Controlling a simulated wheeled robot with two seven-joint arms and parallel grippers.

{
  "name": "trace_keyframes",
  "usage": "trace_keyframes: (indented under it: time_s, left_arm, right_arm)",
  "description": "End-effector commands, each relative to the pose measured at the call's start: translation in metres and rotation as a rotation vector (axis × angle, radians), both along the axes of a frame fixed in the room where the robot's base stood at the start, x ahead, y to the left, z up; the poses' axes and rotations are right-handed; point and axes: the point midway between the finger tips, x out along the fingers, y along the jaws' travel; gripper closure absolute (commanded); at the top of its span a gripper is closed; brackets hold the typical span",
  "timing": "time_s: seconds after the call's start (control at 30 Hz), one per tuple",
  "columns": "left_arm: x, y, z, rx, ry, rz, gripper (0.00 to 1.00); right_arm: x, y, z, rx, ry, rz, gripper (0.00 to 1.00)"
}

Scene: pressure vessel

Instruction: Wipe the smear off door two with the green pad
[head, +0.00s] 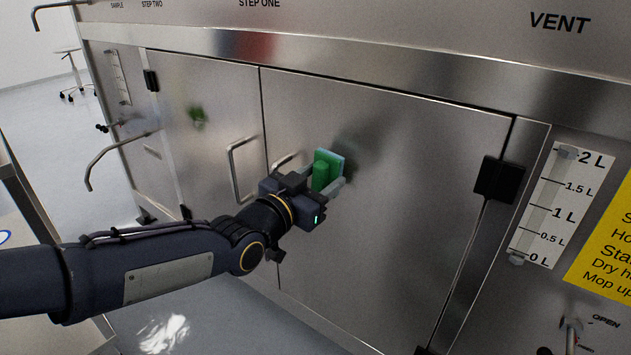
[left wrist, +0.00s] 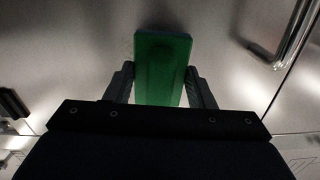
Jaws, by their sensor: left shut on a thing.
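My left gripper (head: 330,184) is shut on the green pad (head: 322,172), which has a pale blue-white face. The pad is at the upper middle of the right-hand steel door (head: 390,240), touching it or very close; I cannot tell which. In the left wrist view the pad (left wrist: 162,72) sits between the two fingers (left wrist: 162,92). A dark blurred patch (head: 368,142) shows on the door beside the pad; I cannot tell smear from shadow or reflection. A blurred green spot (head: 197,115) shows on the left-hand door (head: 215,160). No door number is readable. My right gripper is out of view.
Two bar handles flank the door seam; the left one (head: 236,170) is clear of my arm. A black hinge (head: 497,180), a litre gauge (head: 552,210) and a yellow notice (head: 605,250) are to the right. A bent pipe (head: 105,155) juts out at left.

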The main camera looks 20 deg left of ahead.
Motion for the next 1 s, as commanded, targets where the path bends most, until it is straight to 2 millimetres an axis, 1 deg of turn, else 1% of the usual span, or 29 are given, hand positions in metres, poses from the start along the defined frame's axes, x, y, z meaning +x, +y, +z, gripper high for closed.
trace_keyframes:
  time_s: [0.5, 1.0]
  left_arm:
    - [0.0004, -0.0002, 0.0005, 0.000, -0.001, 0.000, 0.87]
    - [0.0096, -0.0035, 0.0005, 0.000, -0.001, -0.001, 0.87]
  right_arm:
    - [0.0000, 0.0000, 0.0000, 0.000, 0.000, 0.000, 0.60]
    - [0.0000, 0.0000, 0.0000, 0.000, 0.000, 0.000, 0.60]
